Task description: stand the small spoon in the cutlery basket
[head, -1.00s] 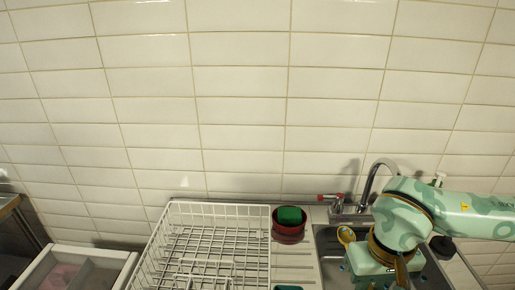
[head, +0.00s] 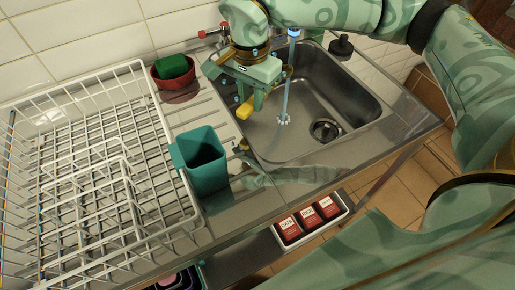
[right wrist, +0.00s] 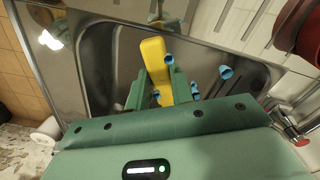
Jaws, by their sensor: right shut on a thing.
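The small spoon (head: 244,109) is yellow and is held over the left part of the sink. My right gripper (head: 254,98) is shut on it. In the right wrist view the yellow spoon (right wrist: 153,60) stands out between the fingers of the gripper (right wrist: 160,88); its other end is hidden. The cutlery basket (head: 206,170) is a teal, open-topped box on the counter, between the white rack and the sink. The spoon is apart from it, up and to the right in the head view.
A white wire dish rack (head: 100,190) fills the left. A red bowl (head: 178,92) with a green sponge (head: 172,67) stands behind the basket. Water runs into the sink (head: 350,92). A dark bottle (head: 341,46) stands behind it. Red boxes (head: 308,216) sit below the counter's front edge.

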